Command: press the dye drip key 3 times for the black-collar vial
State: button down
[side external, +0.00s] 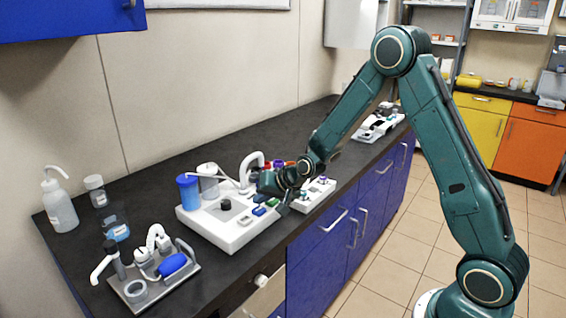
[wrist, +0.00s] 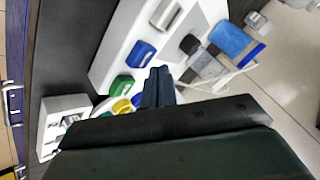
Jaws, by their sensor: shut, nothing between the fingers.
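A white bioreactor unit (side external: 222,232) stands on the dark bench, with a row of coloured keys on its front part. In the wrist view the row shows a grey key (wrist: 165,14), a blue key (wrist: 141,53), a green key (wrist: 122,85) and a yellow key (wrist: 121,106). I cannot tell which is the dye drip key. My gripper (wrist: 158,72) is shut and empty, its tips over the unit, just beside the blue and green keys; contact cannot be told. A small white rack (side external: 322,196) with vials stands to the right; no black collar can be made out.
A blue cup (side external: 188,193) and a white cylinder (side external: 208,183) stand on the unit's back left. A metal tray (side external: 190,272) with a blue-handled tool is at the front left. Bottles (side external: 60,207) stand at the far left.

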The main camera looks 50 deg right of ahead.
aim_at(262, 211)
jog(key=shift+r, duration=2.5)
dwell(0.8)
notch_tip(262, 211, up, 4)
jog(key=shift+f, duration=0.1)
dwell(0.3)
jog(key=shift+f, duration=0.1)
jog(key=shift+f, duration=4.35)
jog(key=shift+f, duration=0.4)
